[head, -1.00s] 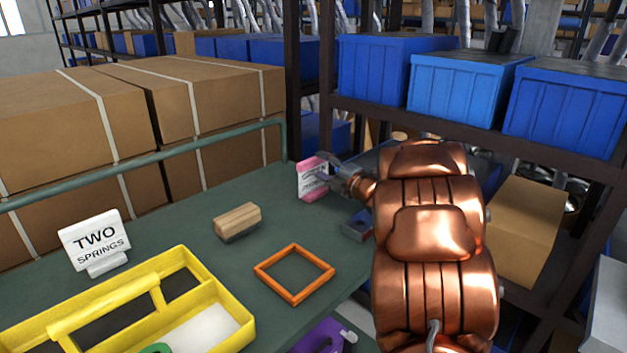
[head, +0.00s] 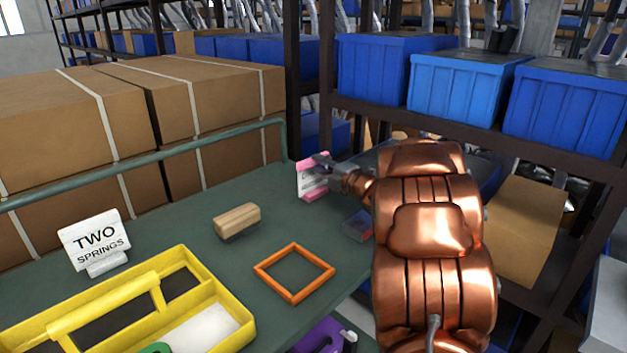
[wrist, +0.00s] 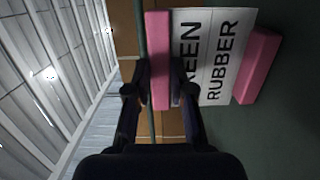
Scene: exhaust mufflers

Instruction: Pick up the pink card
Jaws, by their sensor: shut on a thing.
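The pink card (head: 308,184) stands on the green table near its far corner, with a white face, a pink top and a pink foot. In the wrist view, the pink card (wrist: 218,60) shows black letters reading "RUBBER" and part of another word ending in "EEN". My gripper (head: 322,162) is at the card's upper edge. In the wrist view, my gripper (wrist: 159,82) has one finger on each side of the pink top strip and is shut on it. The fingers hide part of the white face.
An orange square frame (head: 294,273), a wooden block (head: 237,221), a yellow tray (head: 245,335) and a "TWO SPRINGS" sign (head: 95,240) are on the table (head: 180,229). A small grey-blue box (head: 357,226) lies beside my arm. A green rail (head: 165,153) runs behind.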

